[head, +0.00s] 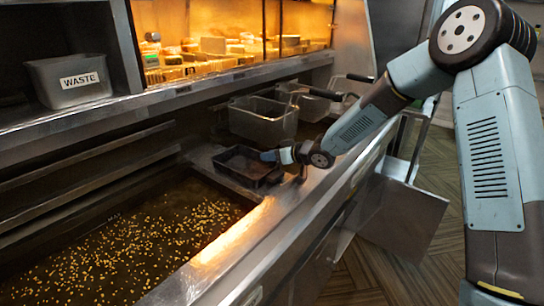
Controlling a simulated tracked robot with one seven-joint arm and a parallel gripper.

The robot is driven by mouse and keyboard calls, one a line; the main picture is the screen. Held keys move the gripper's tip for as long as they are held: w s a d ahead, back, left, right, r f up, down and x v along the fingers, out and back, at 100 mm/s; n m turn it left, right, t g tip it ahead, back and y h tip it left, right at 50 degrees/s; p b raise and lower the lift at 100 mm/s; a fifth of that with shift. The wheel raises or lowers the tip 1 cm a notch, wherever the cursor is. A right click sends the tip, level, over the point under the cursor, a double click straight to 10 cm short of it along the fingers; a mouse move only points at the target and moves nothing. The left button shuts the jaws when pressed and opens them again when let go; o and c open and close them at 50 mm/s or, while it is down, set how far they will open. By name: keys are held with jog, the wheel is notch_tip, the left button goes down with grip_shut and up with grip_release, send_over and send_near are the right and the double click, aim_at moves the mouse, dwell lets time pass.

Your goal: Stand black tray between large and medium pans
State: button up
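The black tray (241,172) is a small dark rectangular tray. It lies with its open side up on the metal strip between the large oil-filled pan (105,240) at the front left and the well with wire baskets behind. My gripper (270,156) is at the tray's right end, close to its rim. The fingers are small and dark here, so I cannot tell whether they touch or grip the rim. No pan is labelled large or medium; the well behind the tray may be the medium one, but its inside is mostly hidden by the baskets.
Wire baskets (263,120) with dark handles (312,92) stand behind the tray. Yellow bits float in the oil. A metal bin marked WASTE (70,80) stands on the upper shelf, beside a lit food display (235,50). The counter's front edge (225,262) runs below my arm.

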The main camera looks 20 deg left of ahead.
jog(key=shift+s+d+f, duration=0.15)
jog(key=shift+s+f, duration=0.05)
jog(key=shift+f, duration=0.45)
jog(key=shift+w+r, duration=0.15)
jog(key=shift+r, duration=0.3)
jog(key=v, duration=1.2)
jog(key=shift+r, duration=0.35)
jog(key=s+d+r+m+t+h, duration=0.2)
jog(key=d+r+h, duration=0.2)
jog(key=d, duration=0.4)
jog(key=s+d+r+m+t+h, duration=0.1)
jog(key=s+d+r+m+h, duration=0.25)
jog(key=d, duration=0.55)
jog(key=d+r+m+t+h, duration=0.1)
jog(key=d+r+t+h, duration=0.1)
jog(key=d+r+h, duration=0.5)
jog(key=s+d+m+g+y, duration=0.1)
jog(key=s+d, duration=0.4)
jog(key=s, duration=0.8)
jog(key=s+d+r+m+g, duration=0.1)
jog(key=s+d+m+g, duration=0.2)
jog(key=s, duration=1)
jog(key=d+m, duration=0.1)
jog(key=d, duration=0.1)
jog(key=shift+d+y, duration=0.3)
jog(key=shift+y, duration=0.05)
